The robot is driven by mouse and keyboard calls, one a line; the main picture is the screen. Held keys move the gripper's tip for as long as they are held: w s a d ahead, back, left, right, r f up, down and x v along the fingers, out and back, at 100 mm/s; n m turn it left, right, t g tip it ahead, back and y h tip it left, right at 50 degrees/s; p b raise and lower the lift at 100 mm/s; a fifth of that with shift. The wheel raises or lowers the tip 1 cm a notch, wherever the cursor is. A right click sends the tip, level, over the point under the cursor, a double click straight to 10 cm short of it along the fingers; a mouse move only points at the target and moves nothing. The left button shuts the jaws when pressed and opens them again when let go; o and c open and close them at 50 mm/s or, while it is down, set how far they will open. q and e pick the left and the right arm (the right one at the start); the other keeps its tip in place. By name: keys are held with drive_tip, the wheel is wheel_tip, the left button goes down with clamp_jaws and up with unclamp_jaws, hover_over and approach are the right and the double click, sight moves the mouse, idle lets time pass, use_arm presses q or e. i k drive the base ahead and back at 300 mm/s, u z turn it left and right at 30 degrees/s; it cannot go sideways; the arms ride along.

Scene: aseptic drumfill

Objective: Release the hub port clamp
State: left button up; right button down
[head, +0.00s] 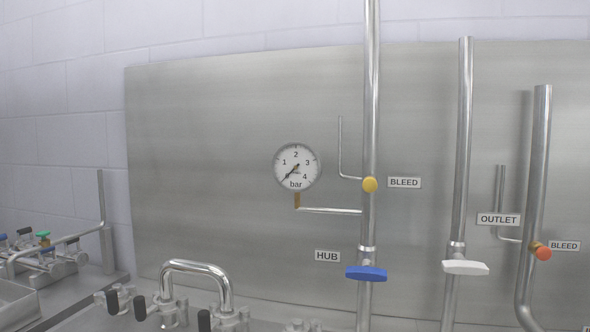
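The HUB label (328,256) is on the steel panel, left of a vertical pipe with a blue valve handle (366,273), which lies crosswise. At the bottom left, a U-shaped steel pipe (196,266) joins two fittings with black-handled clamps. One black handle (140,307) is beside its left leg and another (204,320) beside its right leg, cut by the lower edge. A further black-handled fitting (113,301) stands to the left, and a bare fitting (297,325) to the right. I cannot tell which is the hub port clamp. Neither gripper shows.
A pressure gauge (297,167) reads near zero. A yellow bleed knob (370,185), a white valve handle (466,268) and an orange bleed knob (543,253) sit on pipes to the right. More piping with blue and green handles (43,236) stands far left.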

sight(141, 313)
drive_tip(key=z, duration=2.15)
drive_tip(key=k, duration=1.3)
drive_tip(key=u, duration=2.15)
drive_tip(key=i, duration=0.6)
drive_tip(key=u, duration=0.05)
